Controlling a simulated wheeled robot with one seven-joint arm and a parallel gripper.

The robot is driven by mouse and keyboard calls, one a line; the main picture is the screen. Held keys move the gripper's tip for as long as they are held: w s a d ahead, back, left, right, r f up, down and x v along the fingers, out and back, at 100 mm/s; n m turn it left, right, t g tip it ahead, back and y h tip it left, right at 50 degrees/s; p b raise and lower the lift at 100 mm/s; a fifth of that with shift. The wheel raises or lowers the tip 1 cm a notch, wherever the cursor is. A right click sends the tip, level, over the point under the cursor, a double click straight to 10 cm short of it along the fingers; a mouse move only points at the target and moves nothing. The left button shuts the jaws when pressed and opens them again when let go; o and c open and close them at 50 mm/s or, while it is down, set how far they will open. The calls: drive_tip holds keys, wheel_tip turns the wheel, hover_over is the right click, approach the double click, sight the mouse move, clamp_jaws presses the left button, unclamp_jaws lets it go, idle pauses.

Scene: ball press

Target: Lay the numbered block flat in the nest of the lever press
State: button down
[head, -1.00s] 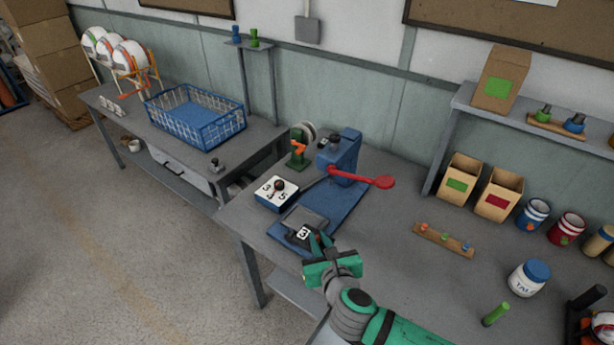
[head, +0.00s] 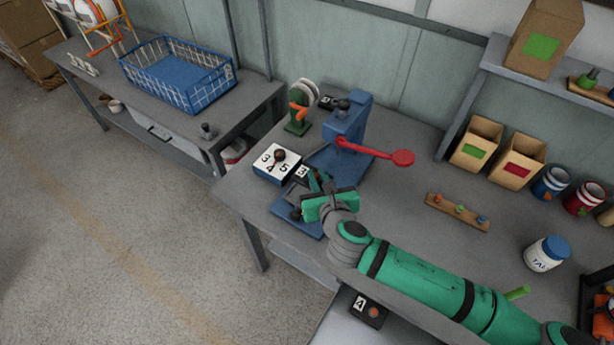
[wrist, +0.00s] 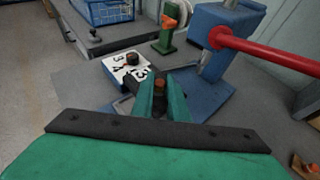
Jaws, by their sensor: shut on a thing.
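My gripper (head: 322,188) is shut on a dark block (head: 303,172) with a white label that seems to read 3. The fingers hide most of it. In the wrist view a dark, orange-topped stub shows between the fingertips (wrist: 160,88), and the label (wrist: 146,73) shows just beyond them. The block is over the base (head: 298,226) of the blue lever press (head: 342,128), in front of its column. The nest is largely hidden by block and gripper; I cannot tell whether they touch. The red lever (head: 375,149) sticks out to the right.
A white plate marked 3, 4, 5 with a dark knob (head: 277,162) stands close left of the block. A green stand (head: 298,118) is behind it. Another block marked 4 (head: 367,308) lies below my arm. A peg rack (head: 458,212) stands right; the bench between is clear.

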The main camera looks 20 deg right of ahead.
drive_tip(key=shift+s+f, duration=0.1)
drive_tip(key=shift+f, duration=0.05)
drive_tip(key=shift+a+f, duration=0.25)
drive_tip(key=shift+f, duration=0.45)
drive_tip(key=shift+a+f, duration=0.2)
drive_tip(key=shift+f, duration=0.5)
drive_tip(key=shift+w+f, duration=0.25)
drive_tip(key=shift+f, duration=1.05)
drive_tip(key=shift+a, duration=0.15)
drive_tip(key=shift+s+d, duration=0.2)
drive_tip(key=shift+d, duration=0.05)
drive_tip(key=shift+w+a, duration=0.15)
drive_tip(key=shift+w, duration=0.1)
drive_tip(key=shift+s+f, duration=0.1)
drive_tip(key=shift+s, duration=0.1)
drive_tip(key=shift+f, duration=0.7)
